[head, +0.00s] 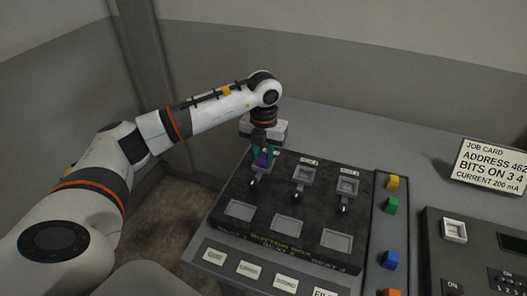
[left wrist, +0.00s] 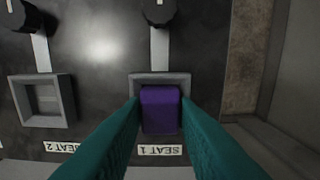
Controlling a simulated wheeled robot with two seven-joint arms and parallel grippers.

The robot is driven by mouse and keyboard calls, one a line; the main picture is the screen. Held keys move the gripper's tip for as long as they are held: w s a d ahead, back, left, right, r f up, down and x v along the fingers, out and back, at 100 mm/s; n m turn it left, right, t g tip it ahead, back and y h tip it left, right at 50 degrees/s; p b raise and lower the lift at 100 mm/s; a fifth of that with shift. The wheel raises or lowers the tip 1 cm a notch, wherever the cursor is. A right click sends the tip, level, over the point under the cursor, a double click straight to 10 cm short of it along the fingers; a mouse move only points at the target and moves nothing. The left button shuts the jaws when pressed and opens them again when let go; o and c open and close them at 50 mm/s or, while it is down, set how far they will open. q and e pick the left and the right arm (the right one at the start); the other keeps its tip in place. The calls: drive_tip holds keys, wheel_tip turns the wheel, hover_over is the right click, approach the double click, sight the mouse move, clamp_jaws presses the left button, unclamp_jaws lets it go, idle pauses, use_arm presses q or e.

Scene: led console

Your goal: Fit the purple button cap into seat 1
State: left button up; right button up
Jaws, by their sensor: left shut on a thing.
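The purple button cap (head: 264,159) is held between the teal fingers of my left gripper (head: 262,152). In the left wrist view the purple cap (left wrist: 160,108) is between the fingertips, in line with the square grey frame of seat 1 (left wrist: 160,77). The cap covers most of the seat's opening, and the frame's upper edge shows beyond it. I cannot tell whether the cap is above the seat or partly inside it. The "SEAT 1" label (left wrist: 160,150) is between the fingers. My right gripper is not in view.
Seat 2 (left wrist: 42,101) is empty beside seat 1. A third seat (head: 347,186) is further right on the dark panel. Black knobs (left wrist: 158,12) are close to the seats. Yellow (head: 392,182), green (head: 391,205) and blue (head: 390,260) caps stand to the right. A job card (head: 490,168) stands behind.

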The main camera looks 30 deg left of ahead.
use_arm(q)
drive_tip(key=o, duration=1)
wheel_tip(320, 180, up, 12)
drive_tip(key=shift+b, duration=0.8)
